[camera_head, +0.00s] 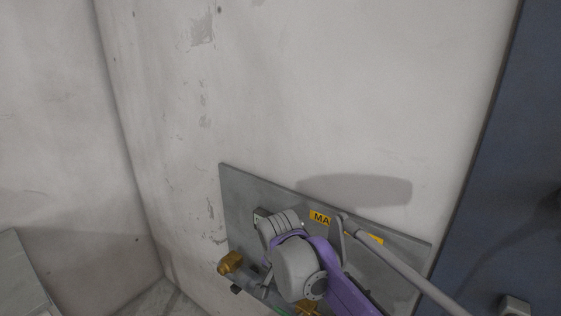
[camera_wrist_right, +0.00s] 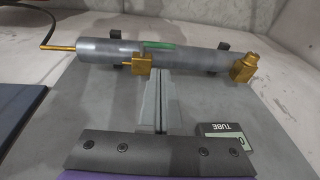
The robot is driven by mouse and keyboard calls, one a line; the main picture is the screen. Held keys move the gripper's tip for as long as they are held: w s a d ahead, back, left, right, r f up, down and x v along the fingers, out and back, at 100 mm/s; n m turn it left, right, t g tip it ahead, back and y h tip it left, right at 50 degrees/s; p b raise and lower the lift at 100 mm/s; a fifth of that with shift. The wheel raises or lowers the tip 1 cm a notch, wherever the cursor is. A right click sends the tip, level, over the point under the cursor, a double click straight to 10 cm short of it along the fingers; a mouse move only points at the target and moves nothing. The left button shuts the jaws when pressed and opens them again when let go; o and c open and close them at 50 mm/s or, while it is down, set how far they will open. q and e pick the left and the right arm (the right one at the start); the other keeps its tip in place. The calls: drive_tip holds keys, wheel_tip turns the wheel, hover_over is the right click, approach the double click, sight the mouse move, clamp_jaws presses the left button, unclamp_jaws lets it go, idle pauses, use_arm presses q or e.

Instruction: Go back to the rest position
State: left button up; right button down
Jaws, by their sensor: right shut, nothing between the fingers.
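In the wrist view my right gripper (camera_wrist_right: 158,78) is shut, its two grey fingers together with nothing between them. Its tips are close to a grey metal cylinder (camera_wrist_right: 190,57) with brass fittings, beside the brass block under its middle. I cannot tell whether they touch. In the head view my purple and grey arm covers much of the grey panel (camera_head: 243,198) at the wall, and that gripper is hidden. The cylinder's brass end (camera_head: 230,262) shows left of the arm. My left gripper is not in view.
A small display marked TUBE (camera_wrist_right: 228,138) is on the panel right of the fingers. A grey rod (camera_head: 405,268) slants across the panel to the lower right. A dark blue surface (camera_head: 520,150) stands at the right. The wall (camera_head: 300,90) above the panel is bare.

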drive_tip(key=s+d+f+n+t, duration=0.1)
drive_tip(key=s+d+f+n, duration=0.2)
drive_tip(key=s+d+f, duration=0.2)
drive_tip(key=s+d+f+n+t, duration=0.1)
drive_tip(key=s+d+f+n, duration=0.2)
drive_tip(key=s+d, duration=0.9)
drive_tip(key=s+f, duration=0.2)
drive_tip(key=s, duration=0.3)
drive_tip(key=shift+s+d+n+t, duration=0.15)
drive_tip(key=shift+s+n+t, duration=0.15)
drive_tip(key=shift+n+t, duration=0.1)
